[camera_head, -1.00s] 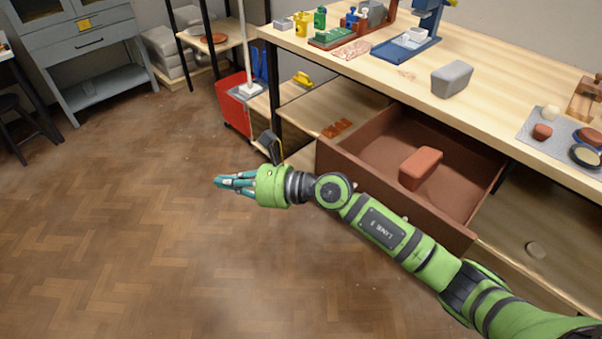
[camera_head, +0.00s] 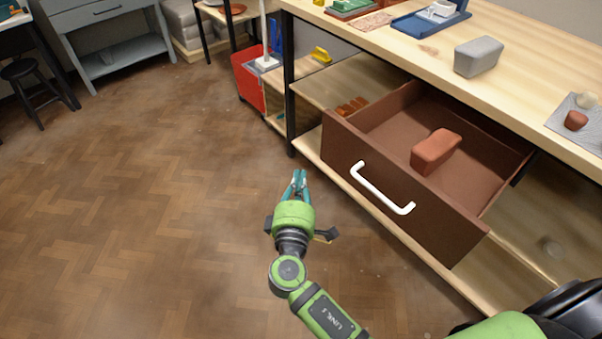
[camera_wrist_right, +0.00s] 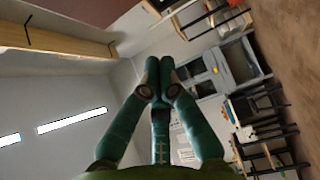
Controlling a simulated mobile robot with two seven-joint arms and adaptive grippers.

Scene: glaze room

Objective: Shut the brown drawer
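The brown drawer (camera_head: 395,205) is pulled out from under the wooden worktop, with its inside showing. Its white bar handle (camera_head: 383,190) is on the front panel. A reddish-brown block (camera_head: 435,152) lies inside. My right gripper (camera_head: 299,175), with teal fingers, is left of the drawer front, apart from the handle and over the floor. In the right wrist view its fingers (camera_wrist_right: 158,78) come together at the tips with nothing seen between them. My left gripper is not in view.
A grey block (camera_head: 478,57) and a blue tray (camera_head: 430,22) sit on the worktop (camera_head: 530,85). Below are shelves and a dark table leg (camera_head: 289,85). A red bin (camera_head: 248,78) stands behind. The wood floor (camera_head: 150,200) at left is clear.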

